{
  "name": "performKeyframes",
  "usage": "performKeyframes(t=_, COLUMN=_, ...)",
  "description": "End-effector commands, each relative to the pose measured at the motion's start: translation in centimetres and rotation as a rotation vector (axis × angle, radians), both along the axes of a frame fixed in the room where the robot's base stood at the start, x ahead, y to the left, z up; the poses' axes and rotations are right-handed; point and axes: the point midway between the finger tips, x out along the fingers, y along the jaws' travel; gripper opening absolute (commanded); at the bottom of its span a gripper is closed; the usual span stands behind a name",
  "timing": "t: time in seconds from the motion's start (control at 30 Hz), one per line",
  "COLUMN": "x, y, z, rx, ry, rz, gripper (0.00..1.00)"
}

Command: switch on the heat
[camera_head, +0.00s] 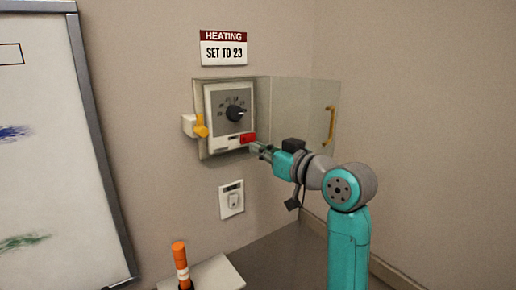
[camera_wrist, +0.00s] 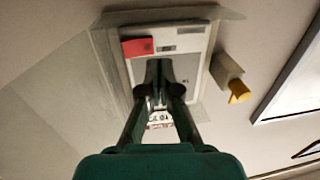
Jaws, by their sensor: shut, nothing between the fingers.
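The heating control (camera_head: 217,96) is a pale wall panel with a black dial knob (camera_head: 236,113) and a red switch (camera_head: 248,138) at its lower right. Its clear cover (camera_head: 295,95) stands swung open to the right, with a yellow handle (camera_head: 330,125). A sign (camera_head: 223,48) above reads "HEATING SET TO 23". My gripper (camera_head: 254,147) is shut and empty, just below and right of the red switch; I cannot tell whether it touches. In the wrist view, the red switch (camera_wrist: 138,47) shows left of the closed fingertips (camera_wrist: 160,65); the fingers hide the knob.
A yellow catch (camera_head: 201,127) sticks out left of the panel. A white wall fitting (camera_head: 231,200) is below. An orange and white cylinder (camera_head: 180,262) stands at the bottom, by a pale surface. A whiteboard (camera_head: 50,150) hangs at left. The right wall is bare.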

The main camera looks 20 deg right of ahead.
Motion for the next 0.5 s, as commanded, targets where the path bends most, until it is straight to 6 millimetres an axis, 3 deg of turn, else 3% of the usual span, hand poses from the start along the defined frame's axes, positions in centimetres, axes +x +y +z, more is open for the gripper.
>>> performKeyframes(t=0.5, x=-7.0, y=-1.5, z=0.0, rx=0.0, ry=-0.001, rz=-0.002, gripper=0.0)
